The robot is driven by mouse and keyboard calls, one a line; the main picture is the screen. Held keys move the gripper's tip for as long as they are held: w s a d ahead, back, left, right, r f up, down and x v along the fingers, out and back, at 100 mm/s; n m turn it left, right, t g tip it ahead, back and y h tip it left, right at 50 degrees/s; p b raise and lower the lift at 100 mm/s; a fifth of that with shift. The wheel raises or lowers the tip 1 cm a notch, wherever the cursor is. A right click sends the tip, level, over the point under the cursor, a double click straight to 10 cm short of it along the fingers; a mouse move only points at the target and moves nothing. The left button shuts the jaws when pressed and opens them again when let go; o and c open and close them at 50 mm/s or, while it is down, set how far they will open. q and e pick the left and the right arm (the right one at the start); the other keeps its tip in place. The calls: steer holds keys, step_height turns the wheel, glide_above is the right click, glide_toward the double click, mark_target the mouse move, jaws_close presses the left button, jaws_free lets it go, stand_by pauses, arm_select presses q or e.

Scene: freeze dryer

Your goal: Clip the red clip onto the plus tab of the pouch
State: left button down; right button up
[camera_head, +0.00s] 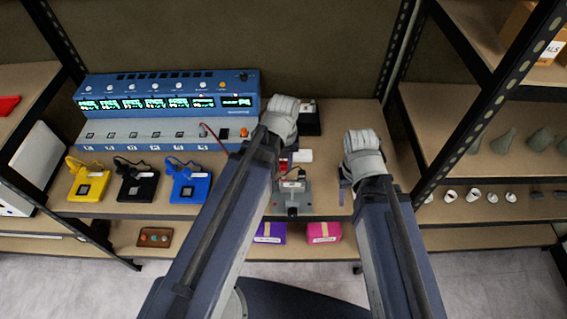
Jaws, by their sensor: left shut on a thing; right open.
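My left gripper (284,151) is shut on a small red piece, apparently the red clip (283,163), beside a white block. A thin red lead (214,137) runs from the blue instrument towards my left arm and passes behind it. Just in front of the clip, a small silvery piece, probably the pouch (291,185), lies on a grey fixture (300,207). Its plus tab is too small to make out. My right gripper (344,190) is open and empty, to the right of the fixture. My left arm and wrist hide part of the clip area.
The blue instrument (165,97) stands at the back left. Yellow (90,186), black (138,183) and blue (190,183) units sit along the bench front. A white block (303,156) and a black box (308,120) are near my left gripper. Shelf posts flank the bench.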

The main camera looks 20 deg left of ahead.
mark_target(284, 163)
arm_select(q)
steer(key=shift+f+b, duration=0.9)
steer(key=shift+f, duration=0.3)
steer(key=shift+f+b, duration=1.2)
stand_by(1.1)
steer(key=c, duration=0.6)
jaws_free()
steer(key=shift+r, duration=0.15)
step_height(284, 163, up, 8)
steer(key=p, duration=0.8)
steer(key=shift+f, duration=0.2)
